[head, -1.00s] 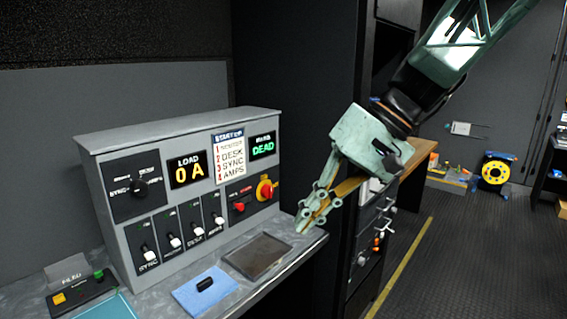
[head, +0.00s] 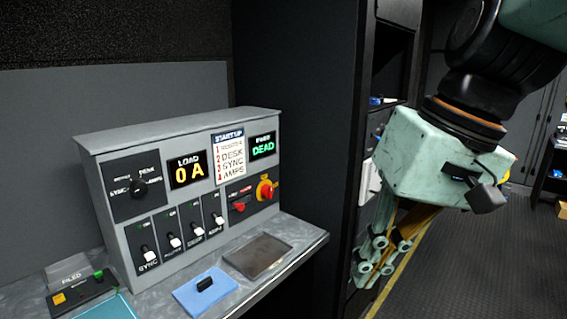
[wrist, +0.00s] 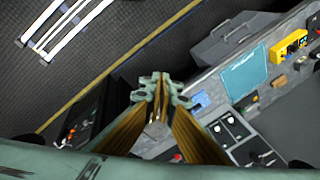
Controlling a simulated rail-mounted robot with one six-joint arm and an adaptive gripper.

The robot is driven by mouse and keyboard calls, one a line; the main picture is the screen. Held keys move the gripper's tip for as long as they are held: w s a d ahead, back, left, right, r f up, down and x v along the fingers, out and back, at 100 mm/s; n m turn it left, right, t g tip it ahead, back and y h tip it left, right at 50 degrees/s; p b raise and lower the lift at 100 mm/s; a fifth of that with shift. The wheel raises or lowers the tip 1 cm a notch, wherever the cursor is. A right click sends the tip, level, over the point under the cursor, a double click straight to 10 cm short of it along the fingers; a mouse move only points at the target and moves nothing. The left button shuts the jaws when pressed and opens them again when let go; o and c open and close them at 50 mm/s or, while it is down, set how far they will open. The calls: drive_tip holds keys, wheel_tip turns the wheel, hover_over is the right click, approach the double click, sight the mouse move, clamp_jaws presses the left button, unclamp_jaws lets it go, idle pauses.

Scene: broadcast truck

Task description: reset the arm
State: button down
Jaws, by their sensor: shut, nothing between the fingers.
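My gripper (head: 376,268) is at the right of the head view, pointing down, in front of the dark cabinet and to the right of the desk. Its pale green fingers are together with nothing between them. In the wrist view my gripper (wrist: 161,84) also shows closed, above the floor and the desk edge. The grey control panel (head: 190,190) stands on the desk at the left, clear of my gripper. Its load display (head: 188,170) reads 0 A and another display (head: 263,147) reads DEAD.
The desk (head: 165,300) holds a blue pad (head: 190,303) with a black object on it, a dark tray (head: 258,256) and a small button box (head: 80,295). A tall dark cabinet (head: 300,110) stands behind. Open floor (head: 450,270) with a yellow line lies at the right.

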drive_tip(key=s+d+f+m+t+h, duration=0.1)
drive_tip(key=s+d+t+h, duration=0.1)
drive_tip(key=s+d, duration=0.6)
drive_tip(key=shift+s+d+f+h, duration=0.25)
drive_tip(key=shift+s+h, duration=0.35)
drive_tip(key=shift+s, duration=1.1)
